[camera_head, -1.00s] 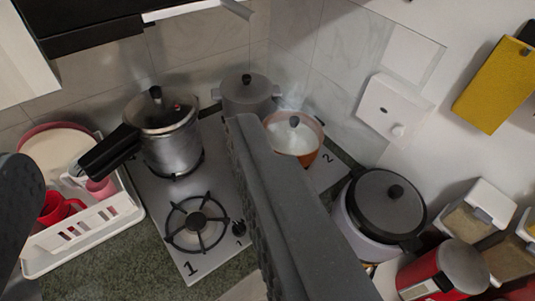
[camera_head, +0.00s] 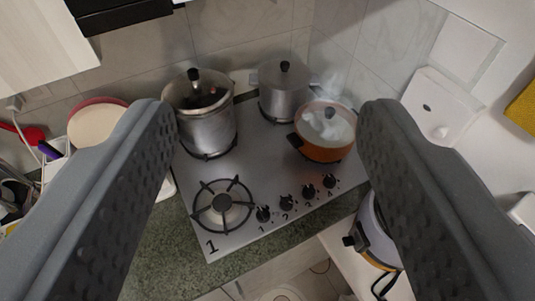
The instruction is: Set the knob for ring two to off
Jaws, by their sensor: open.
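The knob for ring two (camera_head: 285,201) is the second from the left in a row of black knobs along the front of the grey cooktop (camera_head: 255,180). A "2" is printed just below it. Its exact pointer angle is too small to read. The ring's own "2" label is hidden now. My gripper (camera_head: 263,110) is open and empty, its fingers spread on both sides of the cooktop view. The knob shows between the fingers, apart from them.
Knobs one (camera_head: 263,214), three (camera_head: 308,191) and four (camera_head: 329,181) flank it closely. A pressure cooker (camera_head: 205,125) and a grey pot (camera_head: 284,88) stand at the back. The front left burner (camera_head: 222,206) is bare. A white cooker (camera_head: 375,230) is partly hidden behind the right finger.

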